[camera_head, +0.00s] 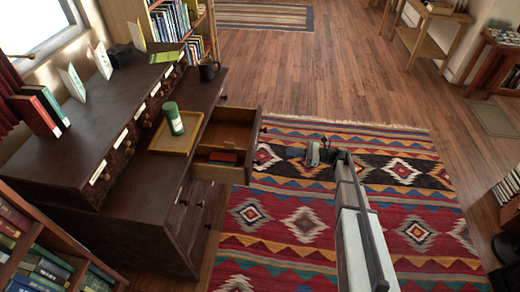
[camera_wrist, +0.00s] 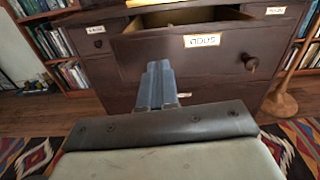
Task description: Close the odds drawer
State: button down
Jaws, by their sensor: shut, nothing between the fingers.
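The odds drawer (camera_head: 226,172) is a dark wooden drawer pulled out of the desk (camera_head: 170,222), with a small red item (camera_head: 222,157) inside. In the wrist view its front (camera_wrist: 125,58) faces me, with a white label (camera_wrist: 202,40) and a round knob (camera_wrist: 251,63) at the right. The drawer stands open there too, its interior showing over the front's top edge. My gripper (camera_head: 313,153) is over the rug, to the right of the drawer front and apart from it. In the wrist view my gripper (camera_wrist: 158,66) is shut and empty, pointing at the drawer front.
A wooden tray (camera_head: 164,142) with a green cylinder (camera_head: 174,118) stands on the desk beside the drawer. A dark mug (camera_head: 208,70) is farther back. A patterned rug (camera_head: 305,222) covers the floor below my arm. The floor between gripper and drawer looks clear.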

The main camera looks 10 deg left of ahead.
jog(key=a, duration=1.4)
jog(key=shift+m, duration=0.4)
send_over(213, 154)
jog(key=shift+a, duration=0.15)
dwell(0.5)
